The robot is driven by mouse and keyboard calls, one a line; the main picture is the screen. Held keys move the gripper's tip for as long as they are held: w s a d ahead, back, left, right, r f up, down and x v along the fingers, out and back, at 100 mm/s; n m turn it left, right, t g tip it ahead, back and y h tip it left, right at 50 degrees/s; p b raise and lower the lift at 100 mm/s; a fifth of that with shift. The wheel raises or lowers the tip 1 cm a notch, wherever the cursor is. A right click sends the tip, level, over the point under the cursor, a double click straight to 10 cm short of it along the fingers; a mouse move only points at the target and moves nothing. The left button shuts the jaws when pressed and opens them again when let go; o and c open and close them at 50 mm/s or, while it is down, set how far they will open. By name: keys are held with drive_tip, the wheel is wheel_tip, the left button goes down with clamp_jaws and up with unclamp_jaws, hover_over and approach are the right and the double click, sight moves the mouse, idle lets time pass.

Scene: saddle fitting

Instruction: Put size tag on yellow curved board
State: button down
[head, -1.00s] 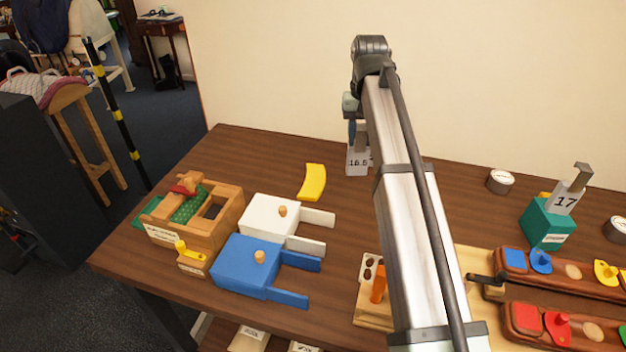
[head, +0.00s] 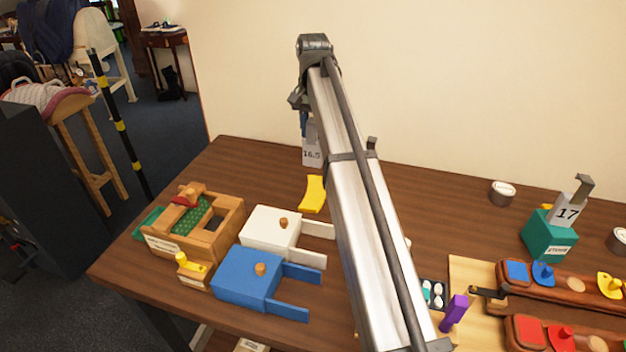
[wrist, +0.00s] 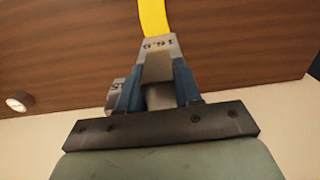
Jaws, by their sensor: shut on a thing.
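The size tag (head: 312,153), a grey plate marked 16.5, hangs upright from my gripper (head: 304,124), which is shut on its upper part. The tag also shows in the wrist view (wrist: 160,44) between the blue fingers (wrist: 158,90). The yellow curved board (head: 313,196) lies on the brown table just below and in front of the tag in the head view. Its end shows beyond the tag in the wrist view (wrist: 154,14). The tag looks close above the board's far end; I cannot tell whether they touch.
White (head: 272,230) and blue (head: 246,276) blocks with prongs stand in front of the board. A wooden box (head: 200,232) is at the left. A teal block (head: 548,236) with a 17 tag (head: 568,212) stands at the right. The wall is behind. My arm hides the table's middle.

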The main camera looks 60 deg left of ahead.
sight(313, 159)
drive_tip(key=shift+f, duration=4.9)
drive_tip(key=c, duration=0.8)
unclamp_jaws()
wheel_tip(313, 159, up, 12)
drive_tip(key=shift+r, duration=0.1)
